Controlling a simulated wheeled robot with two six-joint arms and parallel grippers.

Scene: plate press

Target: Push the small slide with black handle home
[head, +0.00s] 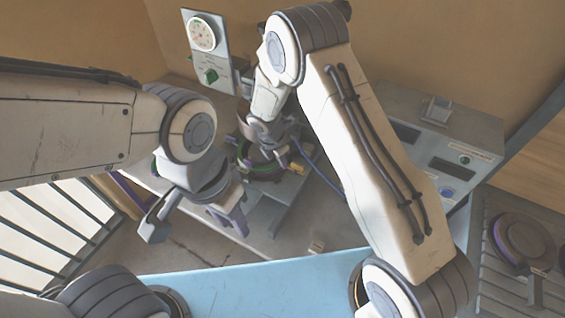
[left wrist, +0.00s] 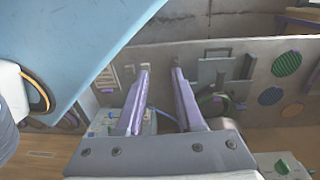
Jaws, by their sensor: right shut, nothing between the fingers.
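I cannot clearly make out the small slide with the black handle in either view. A press-like fixture with a dark round part and a green ring (head: 262,171) stands on the bench, partly hidden by my right arm. My right gripper (head: 266,148) is over this fixture, shut and empty, its fingertips partly hidden. My left gripper (head: 230,217) hangs left of and nearer than the fixture. In the left wrist view its two purple fingers (left wrist: 161,82) stand apart with nothing between them.
A gauge panel (head: 206,51) with a green knob stands at the back. A grey control box (head: 440,130) is on the right. A light blue surface (head: 255,282) lies in front. A dark round device (head: 524,240) sits at far right. A blue cable (head: 322,172) runs beside the fixture.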

